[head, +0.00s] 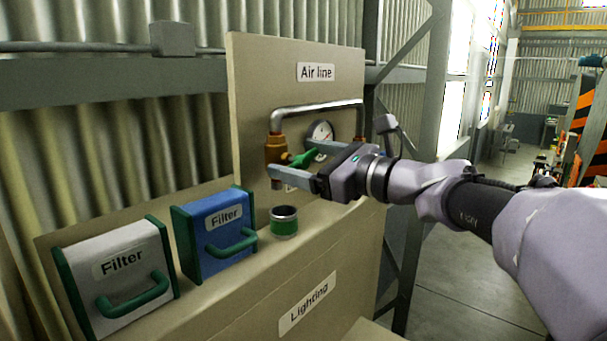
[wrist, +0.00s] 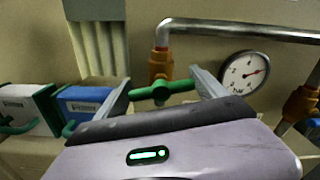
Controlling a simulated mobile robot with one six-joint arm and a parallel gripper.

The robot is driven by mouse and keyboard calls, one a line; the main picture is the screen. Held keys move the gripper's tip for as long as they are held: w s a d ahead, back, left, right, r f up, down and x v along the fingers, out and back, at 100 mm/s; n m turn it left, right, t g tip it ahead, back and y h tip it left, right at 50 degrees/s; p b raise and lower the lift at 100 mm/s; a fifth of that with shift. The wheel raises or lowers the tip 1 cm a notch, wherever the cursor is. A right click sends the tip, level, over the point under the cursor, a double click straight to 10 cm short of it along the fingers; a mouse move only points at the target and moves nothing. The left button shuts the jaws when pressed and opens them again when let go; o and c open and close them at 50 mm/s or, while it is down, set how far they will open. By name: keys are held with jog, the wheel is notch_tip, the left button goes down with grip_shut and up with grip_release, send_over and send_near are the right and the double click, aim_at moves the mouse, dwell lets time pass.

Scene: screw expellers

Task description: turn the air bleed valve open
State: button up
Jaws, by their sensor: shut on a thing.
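The air bleed valve is an orange-brown body (head: 275,151) with a green handle (head: 304,158), on the panel marked "Air line". In the wrist view the green handle (wrist: 163,89) lies crosswise below the orange-brown body (wrist: 160,65). My gripper (head: 292,158) reaches in from the right, its two fingers on either side of the handle. In the wrist view my gripper (wrist: 165,90) has the handle between its fingers, one at each end, and is shut on it. The pipe end below the valve is partly hidden by the lower finger.
A silver pipe (head: 318,108) runs above the valve, with a round gauge (head: 320,132) behind the gripper. A green-banded cup (head: 284,222) stands on the ledge below. A blue filter box (head: 214,235) and a white filter box (head: 117,279) stand to the left.

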jog(key=n+b, duration=0.3)
jog(key=b, duration=0.1)
jog(key=shift+a+f+n+b, duration=0.1)
jog(key=shift+f+n+b, duration=0.2)
jog(key=shift+n, duration=0.1)
jog(key=n+b, duration=0.4)
jog(key=b, duration=0.1)
jog(key=shift+s+f+n, duration=0.1)
jog(key=shift+n, duration=0.2)
jog(key=n+b, duration=0.4)
jog(key=shift+a+n, duration=0.1)
jog(key=shift+n, duration=0.3)
jog(key=shift+n+b, duration=0.9)
jog(key=o, duration=1.3)
jog(key=shift+s, duration=0.1)
